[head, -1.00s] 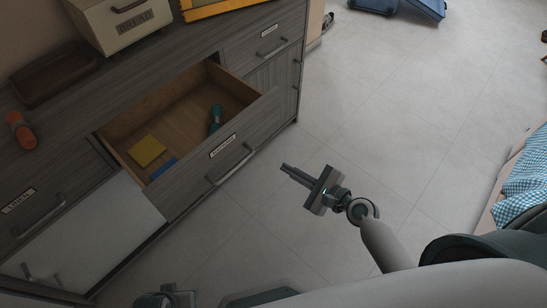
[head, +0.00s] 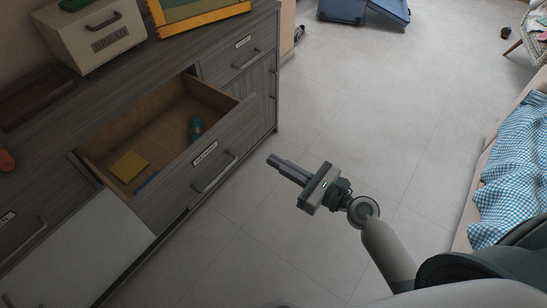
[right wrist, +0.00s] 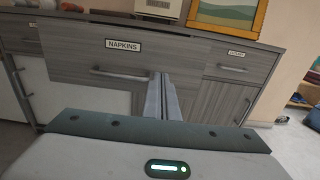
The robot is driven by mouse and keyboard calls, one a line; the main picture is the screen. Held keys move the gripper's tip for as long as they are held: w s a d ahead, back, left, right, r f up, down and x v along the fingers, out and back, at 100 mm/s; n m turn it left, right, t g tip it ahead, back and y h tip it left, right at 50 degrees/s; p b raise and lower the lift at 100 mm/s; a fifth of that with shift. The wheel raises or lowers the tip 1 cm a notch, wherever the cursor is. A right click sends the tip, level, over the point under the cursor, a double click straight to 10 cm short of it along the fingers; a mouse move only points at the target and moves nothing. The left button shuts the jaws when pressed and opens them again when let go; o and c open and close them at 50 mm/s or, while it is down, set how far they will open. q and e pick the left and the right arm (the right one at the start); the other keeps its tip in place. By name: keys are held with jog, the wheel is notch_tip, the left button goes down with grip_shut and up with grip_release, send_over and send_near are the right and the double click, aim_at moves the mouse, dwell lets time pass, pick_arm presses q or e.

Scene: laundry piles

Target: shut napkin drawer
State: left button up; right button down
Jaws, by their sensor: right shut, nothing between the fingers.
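The napkin drawer (head: 186,181) stands pulled open from the grey wooden cabinet, with its inside showing in the head view. A yellow item (head: 129,166), a blue item and a teal item (head: 196,128) lie in it. In the right wrist view its front faces me, with a "NAPKINS" label (right wrist: 123,45) and a bar handle (right wrist: 121,73). My right gripper (head: 272,161) is shut and empty, out in front of the drawer front, apart from it in the head view. Its fingers also show in the right wrist view (right wrist: 162,86). My left gripper is not in view.
A cream bread box (head: 97,35), a brown tray (head: 32,97) and a yellow-framed picture (head: 195,15) stand on the cabinet top. A closed drawer (head: 240,50) is beside the open one. A checkered cloth (head: 510,165) lies at the right.

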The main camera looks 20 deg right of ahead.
aim_at(231, 135)
jog(key=p+x, duration=0.1)
jog(key=x, duration=1.1)
jog(key=shift+w, duration=0.1)
jog(key=shift+w+a, duration=0.15)
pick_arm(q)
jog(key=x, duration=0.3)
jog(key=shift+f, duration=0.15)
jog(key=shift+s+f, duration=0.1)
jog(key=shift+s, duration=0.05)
pick_arm(e)
jog(key=shift+w, duration=0.1)
